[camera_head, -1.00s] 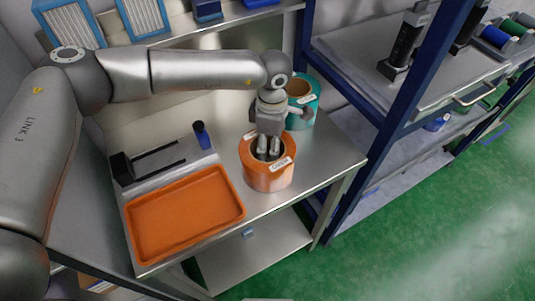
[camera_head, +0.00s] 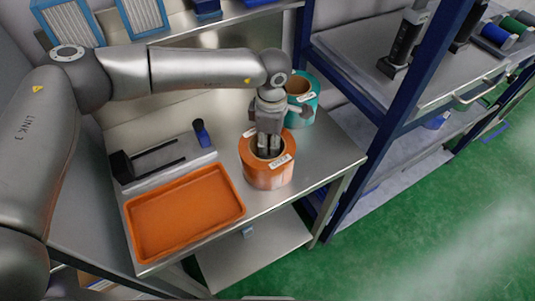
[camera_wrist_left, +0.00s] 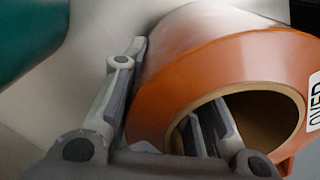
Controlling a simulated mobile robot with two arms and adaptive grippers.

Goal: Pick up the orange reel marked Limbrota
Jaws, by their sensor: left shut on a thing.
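An orange reel (camera_head: 268,174) stands upright on the metal table, with a white label on its rim whose text is too small to read in the head view. In the left wrist view the reel (camera_wrist_left: 190,75) shows its brown hollow core and part of a label at the right edge. My left gripper (camera_head: 268,148) reaches down onto it from above. It is shut on the reel's wall, with one finger along the outside and the other inside the core. My right gripper is not in view.
A teal reel (camera_head: 305,112) stands close behind the orange one. An orange tray (camera_head: 185,212), a dark two-pronged holder (camera_head: 121,167) and a blue bottle (camera_head: 201,134) are to the left. A blue rack post (camera_head: 385,125) rises at the right.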

